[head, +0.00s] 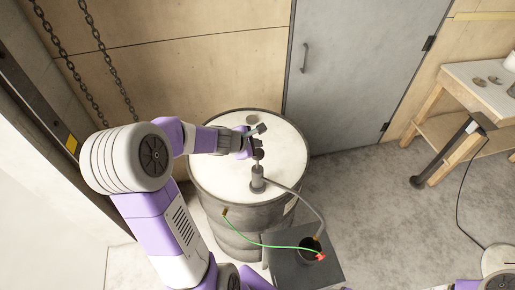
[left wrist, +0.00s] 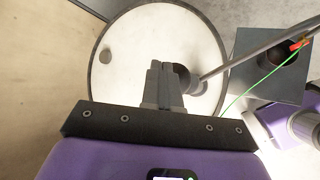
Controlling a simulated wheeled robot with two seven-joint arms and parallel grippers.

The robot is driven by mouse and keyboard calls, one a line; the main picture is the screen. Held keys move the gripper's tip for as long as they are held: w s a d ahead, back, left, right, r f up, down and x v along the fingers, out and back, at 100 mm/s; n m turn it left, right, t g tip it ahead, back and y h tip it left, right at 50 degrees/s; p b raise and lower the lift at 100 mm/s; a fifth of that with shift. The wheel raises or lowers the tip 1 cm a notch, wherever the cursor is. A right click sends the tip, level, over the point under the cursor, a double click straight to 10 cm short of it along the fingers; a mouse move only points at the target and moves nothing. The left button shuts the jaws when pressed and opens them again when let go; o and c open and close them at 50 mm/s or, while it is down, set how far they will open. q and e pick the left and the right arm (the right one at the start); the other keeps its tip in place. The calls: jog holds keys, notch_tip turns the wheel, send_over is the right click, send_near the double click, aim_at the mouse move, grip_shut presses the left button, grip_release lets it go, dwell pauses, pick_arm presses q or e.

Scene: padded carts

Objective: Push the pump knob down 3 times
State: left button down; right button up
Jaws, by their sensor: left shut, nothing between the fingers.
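A grey hand pump (head: 258,180) stands upright on the drum's lid, with a dark knob (head: 258,154) at its top. My left gripper (head: 262,129) is above the drum, just behind the knob in the head view; I cannot tell whether it touches. In the left wrist view its two grey fingers (left wrist: 166,66) are together and empty, over the white lid. My right gripper is not in view.
The drum (head: 205,187) stands near a wooden wall and a grey door (head: 350,80). A pipe runs from the pump to a dark box (head: 283,262) with a green cord. A wooden bench (head: 470,85) is at the right. Chains hang at the left.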

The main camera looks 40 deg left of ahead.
pick_arm(q)
notch_tip(320, 180, up, 5)
jog(key=p, duration=0.4)
jog(key=shift+r+p, duration=0.1)
jog(key=shift+p, duration=0.3)
jog(key=shift+f, duration=0.2)
dwell(0.4)
jog(key=s+d+f+m+g+h, duration=0.1)
jog(key=d+f+m+g, duration=0.1)
jog(key=d+f+m, duration=0.3)
jog(key=s+d+f+m+g, duration=0.1)
jog(key=s+d+f+g, duration=0.15)
jog(key=f, duration=0.45)
jog(key=s+d+f+m+g+h, duration=0.1)
jog(key=s+d+f+m+g, duration=0.1)
jog(key=s+d+f+m, duration=0.65)
jog(key=s+d+f+m+g+h, duration=0.2)
jog(key=s+d+f+m, duration=0.3)
jog(key=d+f+m, duration=0.5)
notch_tip(320, 180, down, 15)
jog(key=d+b, duration=0.1)
jog(key=b, duration=1.5)
jog(key=shift+s+d+r+n+b, duration=0.15)
jog(key=shift+d+r+n+b, duration=0.05)
jog(key=shift+d+n+b, duration=0.15)
